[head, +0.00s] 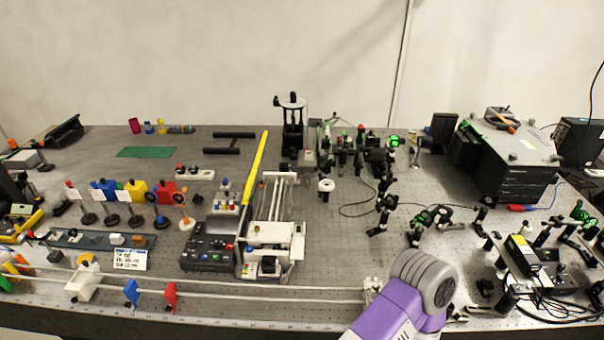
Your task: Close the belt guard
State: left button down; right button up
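A long yellow strip (256,170), which looks like the belt guard, runs along the left side of a white belt unit (270,232) near the middle of the bench. It seems to stand off to the side, and the rails and belt area (278,195) of the unit are uncovered. How the strip is hinged is too small to tell. A purple and grey link of my arm comes in at the bottom, right of the unit and apart from it. Neither of my grippers shows in the head view.
A dark control box (208,252) with buttons stands directly left of the belt unit. Coloured filter holders (135,190) stand further left. Optics on posts (388,205) and a black instrument box (505,160) fill the right. A long rail (215,293) crosses the front.

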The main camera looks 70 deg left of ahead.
aim_at(248, 186)
jog(key=z, duration=0.1)
jog(key=k, duration=1)
jog(key=u, duration=1.35)
